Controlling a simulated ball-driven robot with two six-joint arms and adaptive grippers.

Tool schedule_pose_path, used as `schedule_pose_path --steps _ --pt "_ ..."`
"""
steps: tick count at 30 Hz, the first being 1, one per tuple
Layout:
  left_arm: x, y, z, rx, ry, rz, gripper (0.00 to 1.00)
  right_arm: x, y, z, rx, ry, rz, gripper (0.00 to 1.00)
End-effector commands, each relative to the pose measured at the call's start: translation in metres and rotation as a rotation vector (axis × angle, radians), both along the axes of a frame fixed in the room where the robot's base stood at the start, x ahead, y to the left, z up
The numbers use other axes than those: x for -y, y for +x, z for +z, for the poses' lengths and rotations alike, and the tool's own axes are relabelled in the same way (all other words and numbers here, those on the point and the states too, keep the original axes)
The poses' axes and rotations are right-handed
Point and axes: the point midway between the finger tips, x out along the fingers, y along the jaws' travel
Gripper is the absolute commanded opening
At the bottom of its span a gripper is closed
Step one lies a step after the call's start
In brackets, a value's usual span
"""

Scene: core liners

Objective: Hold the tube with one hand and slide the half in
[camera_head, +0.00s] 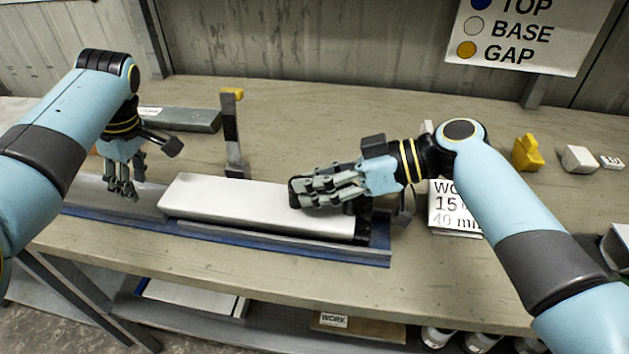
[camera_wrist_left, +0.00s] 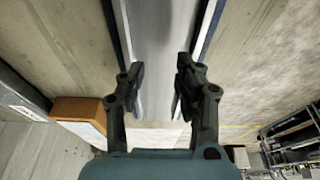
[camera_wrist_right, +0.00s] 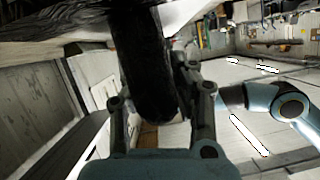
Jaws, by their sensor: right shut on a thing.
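The long white tube (camera_head: 240,205) lies along a blue-edged tray (camera_head: 290,249) at the front of the bench. A grey metal channel (camera_head: 148,196) lies to its left in the same tray. My right gripper (camera_head: 320,190) is over the tube's right part, shut on a dark rounded piece, perhaps the half, which shows between its fingers in the right wrist view (camera_wrist_right: 148,75). The fingers hide much of this piece in the head view. My left gripper (camera_head: 122,186) is open above the grey channel, and its fingers (camera_wrist_left: 158,85) stand apart over the channel in the left wrist view.
A grey upright post with a yellow top (camera_head: 232,130) stands behind the tube. A grey bar (camera_head: 180,119) lies behind my left gripper. A printed card (camera_head: 450,205) and a yellow block (camera_head: 527,152) are at the right. The bench between the post and my right arm is clear.

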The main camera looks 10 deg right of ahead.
Motion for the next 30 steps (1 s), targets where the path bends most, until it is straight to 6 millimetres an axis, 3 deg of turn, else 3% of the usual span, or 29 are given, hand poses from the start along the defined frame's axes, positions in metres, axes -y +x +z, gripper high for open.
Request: schedule_pose_path --steps 17,30 --pt "0.0 0.0 -0.003 0.0 0.0 0.001 0.34 0.0 0.0 0.0 0.0 0.0 0.0 0.0" --pt "-0.003 0.001 -0.02 0.0 0.0 0.001 0.34 0.0 0.0 0.0 0.0 0.0 0.0 0.0"
